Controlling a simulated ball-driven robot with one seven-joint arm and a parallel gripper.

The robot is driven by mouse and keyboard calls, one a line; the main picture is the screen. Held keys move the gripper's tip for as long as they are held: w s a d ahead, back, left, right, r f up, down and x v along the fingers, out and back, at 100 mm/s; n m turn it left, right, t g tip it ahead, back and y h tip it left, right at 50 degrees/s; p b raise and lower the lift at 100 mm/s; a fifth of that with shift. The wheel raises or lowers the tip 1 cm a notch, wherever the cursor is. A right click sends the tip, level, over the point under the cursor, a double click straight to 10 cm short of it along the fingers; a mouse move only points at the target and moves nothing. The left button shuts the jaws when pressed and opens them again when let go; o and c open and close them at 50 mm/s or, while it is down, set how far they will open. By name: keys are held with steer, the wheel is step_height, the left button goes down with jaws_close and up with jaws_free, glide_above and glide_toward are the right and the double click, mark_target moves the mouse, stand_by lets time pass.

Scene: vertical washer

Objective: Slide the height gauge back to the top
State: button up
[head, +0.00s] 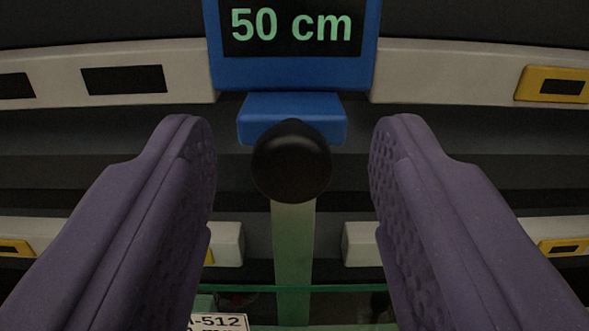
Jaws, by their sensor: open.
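The height gauge (292,72) is a blue block with a dark display reading "50 cm" at the top middle of the head view. A round black knob (291,162) sticks out toward me from its lower part. A pale vertical rail (293,250) runs down below the knob. My gripper (293,155) is open, with one purple padded finger on each side of the knob. A gap shows between each finger and the knob. The top of the gauge is cut off by the frame.
White bars with dark slots run across at gauge height, one with a yellow-framed slot (554,87) at right. Shorter white bars (362,243) sit lower on both sides. A greenish transparent edge (340,288) and a partly hidden white label (220,321) are at the bottom.

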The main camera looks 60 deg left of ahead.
steer(key=p+v, duration=0.1)
steer(key=v, duration=0.6)
steer(key=shift+d, duration=0.2)
steer(key=shift+s, duration=0.1)
